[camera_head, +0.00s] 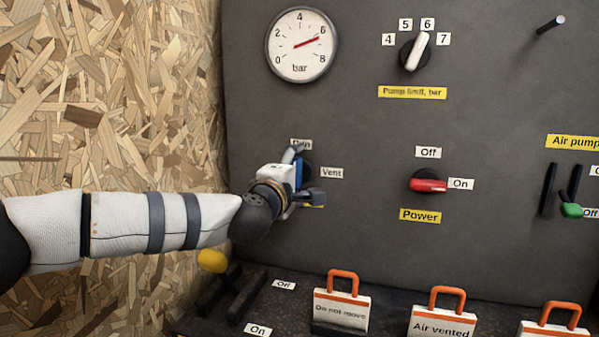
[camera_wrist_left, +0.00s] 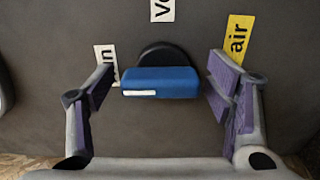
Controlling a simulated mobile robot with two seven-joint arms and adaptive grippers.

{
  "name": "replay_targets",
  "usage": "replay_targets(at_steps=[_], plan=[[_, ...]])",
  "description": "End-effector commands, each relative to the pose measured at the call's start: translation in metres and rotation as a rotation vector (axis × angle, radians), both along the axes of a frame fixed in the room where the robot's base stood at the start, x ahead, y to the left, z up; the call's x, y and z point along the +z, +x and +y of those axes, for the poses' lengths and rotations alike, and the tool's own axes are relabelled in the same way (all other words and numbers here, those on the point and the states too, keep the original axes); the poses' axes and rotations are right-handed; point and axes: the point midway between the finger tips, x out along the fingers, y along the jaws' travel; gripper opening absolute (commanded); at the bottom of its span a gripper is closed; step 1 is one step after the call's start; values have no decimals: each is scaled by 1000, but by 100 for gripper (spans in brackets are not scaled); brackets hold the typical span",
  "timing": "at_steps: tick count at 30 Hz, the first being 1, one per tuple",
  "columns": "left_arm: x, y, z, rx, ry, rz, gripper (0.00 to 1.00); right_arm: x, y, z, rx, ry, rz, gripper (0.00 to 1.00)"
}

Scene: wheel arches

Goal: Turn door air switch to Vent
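The door air switch is a blue knob (camera_wrist_left: 160,83) on a round black base, on the dark panel. In the left wrist view its white mark sits at the end toward a partly hidden white label ending in "n", not toward the Vent label (camera_wrist_left: 162,9). In the head view the knob (camera_head: 299,172) is mostly covered by my left gripper (camera_head: 302,175), and the Vent label (camera_head: 332,173) is to its right. My left gripper (camera_wrist_left: 164,90) is open, with one purple-padded finger on each side of the knob and gaps visible. My right gripper is out of view.
The panel also carries a pressure gauge (camera_head: 301,45), a pump limit knob (camera_head: 415,51), a red power switch (camera_head: 428,186) and a green-tipped lever (camera_head: 571,210). Below are a yellow-tipped lever (camera_head: 212,261) and padlock-shaped signs (camera_head: 341,309). A chipboard wall (camera_head: 110,100) is at left.

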Motion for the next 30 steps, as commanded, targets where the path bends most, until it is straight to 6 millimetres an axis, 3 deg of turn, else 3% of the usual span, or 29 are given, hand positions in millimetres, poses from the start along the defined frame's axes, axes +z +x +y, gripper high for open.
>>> replay_targets(at_steps=[1, 7, 20, 30], plan=[[0, 0, 0, 0, 0, 0, 71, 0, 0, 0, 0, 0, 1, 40], [0, 0, 0, 0, 0, 0, 26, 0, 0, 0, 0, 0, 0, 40], [3, 0, 0, 0, 69, -25, 25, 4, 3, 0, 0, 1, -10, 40], [6, -1, -1, 2, 330, -114, 25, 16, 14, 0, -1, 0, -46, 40]])
